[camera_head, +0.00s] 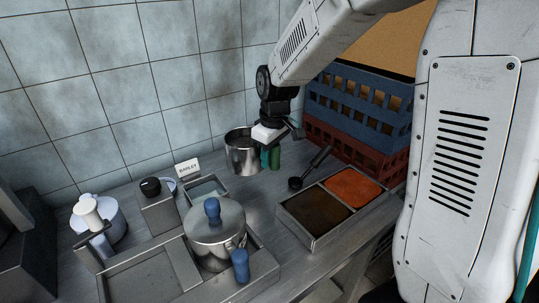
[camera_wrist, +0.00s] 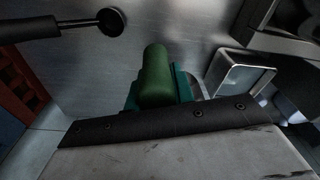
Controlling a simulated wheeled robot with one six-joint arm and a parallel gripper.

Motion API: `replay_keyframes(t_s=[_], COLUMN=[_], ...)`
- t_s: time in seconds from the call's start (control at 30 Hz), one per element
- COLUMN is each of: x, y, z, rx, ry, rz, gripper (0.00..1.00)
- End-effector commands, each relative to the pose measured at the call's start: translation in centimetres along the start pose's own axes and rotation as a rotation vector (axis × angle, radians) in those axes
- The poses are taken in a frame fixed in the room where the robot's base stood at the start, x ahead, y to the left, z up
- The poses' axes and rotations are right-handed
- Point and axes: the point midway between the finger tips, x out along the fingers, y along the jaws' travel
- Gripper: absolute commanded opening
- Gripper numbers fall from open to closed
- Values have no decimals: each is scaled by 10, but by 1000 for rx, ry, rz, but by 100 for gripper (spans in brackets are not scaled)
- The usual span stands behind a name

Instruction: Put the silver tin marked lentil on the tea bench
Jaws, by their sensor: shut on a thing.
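No lentil marking is readable in either view, so I cannot tell which thing is the lentil tin. A round silver vessel (camera_head: 240,156) stands at the back of the steel counter, beside my gripper (camera_head: 269,157). My gripper points down and is shut on a green rounded piece (camera_head: 276,157), which also shows in the wrist view (camera_wrist: 156,75) with teal parts around its base. I cannot tell whether the green piece is joined to the silver vessel. My gripper hides part of the contact.
A lidded pot (camera_head: 215,232) with blue handles sits in a tray at the front. A BARLEY card (camera_head: 188,168) stands behind it. A two-part food tray (camera_head: 311,238), a black ladle (camera_head: 310,170) and blue and red crates (camera_head: 345,133) are to the right.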

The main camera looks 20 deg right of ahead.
Motion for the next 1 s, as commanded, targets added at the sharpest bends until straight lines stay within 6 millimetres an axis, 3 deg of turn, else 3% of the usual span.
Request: replay_keyframes(t_s=[0.17, 0.63, 1.0], x=[7, 50, 59], y=[0, 3, 3], z=[1, 7, 8], rx=[-12, -9, -8], ry=[4, 5, 7], rz=[-2, -1, 0], gripper=[0, 0, 0])
